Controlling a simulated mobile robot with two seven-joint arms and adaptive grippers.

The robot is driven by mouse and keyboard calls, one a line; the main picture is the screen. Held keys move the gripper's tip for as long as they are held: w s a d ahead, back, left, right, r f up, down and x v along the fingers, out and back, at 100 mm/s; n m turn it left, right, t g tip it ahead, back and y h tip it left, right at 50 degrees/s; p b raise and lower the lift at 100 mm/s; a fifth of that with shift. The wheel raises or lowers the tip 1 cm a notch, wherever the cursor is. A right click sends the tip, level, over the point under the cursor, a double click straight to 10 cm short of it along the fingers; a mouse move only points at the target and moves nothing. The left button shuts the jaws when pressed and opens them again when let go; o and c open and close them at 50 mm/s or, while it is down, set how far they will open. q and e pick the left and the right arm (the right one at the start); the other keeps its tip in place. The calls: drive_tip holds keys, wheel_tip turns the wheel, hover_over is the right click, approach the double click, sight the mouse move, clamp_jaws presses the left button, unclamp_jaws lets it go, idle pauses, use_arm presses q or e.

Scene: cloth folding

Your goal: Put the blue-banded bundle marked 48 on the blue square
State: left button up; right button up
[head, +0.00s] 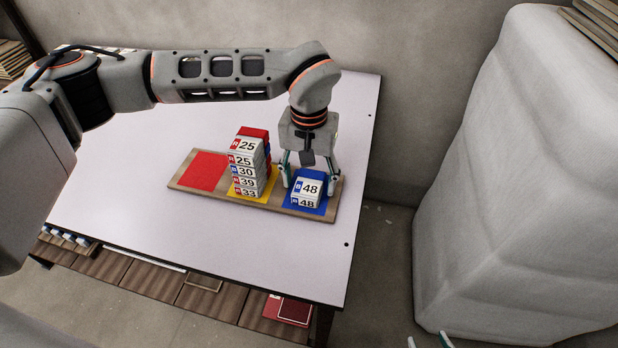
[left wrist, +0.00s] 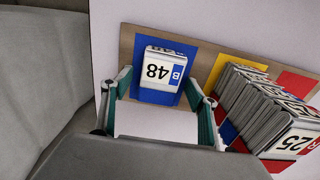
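The blue-banded bundle marked 48 (head: 308,189) sits upright on the blue square (head: 322,207) at the right end of the wooden board. Its 48 shows on the top and front faces. In the left wrist view the bundle (left wrist: 162,76) lies within the blue square (left wrist: 140,50). My left gripper (head: 310,183) is above the blue square, pointing down, its fingers spread wide on either side of the bundle with gaps visible. My right gripper (head: 428,342) shows only as two separated fingertips at the bottom edge, away from the table.
A stack of several bundles (head: 244,172), marked 25, 30, 39 and 33, stands on the yellow square (head: 271,186), close to my left gripper. The red square (head: 204,170) is empty. The white table (head: 130,215) is clear around the wooden board (head: 280,206).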

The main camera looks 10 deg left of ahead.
sight(309, 181)
drive_tip(key=shift+d, duration=0.1)
use_arm(q)
wheel_tip(309, 181, up, 5)
drive_tip(key=shift+w+f+p, duration=0.1)
drive_tip(key=shift+f+p, duration=0.1)
drive_tip(key=shift+p, duration=0.25)
wheel_tip(309, 181, up, 8)
drive_tip(key=p, duration=0.1)
drive_tip(key=shift+f, duration=0.15)
use_arm(e)
drive_tip(key=shift+s+d+f, duration=0.1)
drive_tip(key=shift+s+d, duration=0.15)
drive_tip(key=shift+s, duration=0.25)
drive_tip(key=shift+w, duration=0.15)
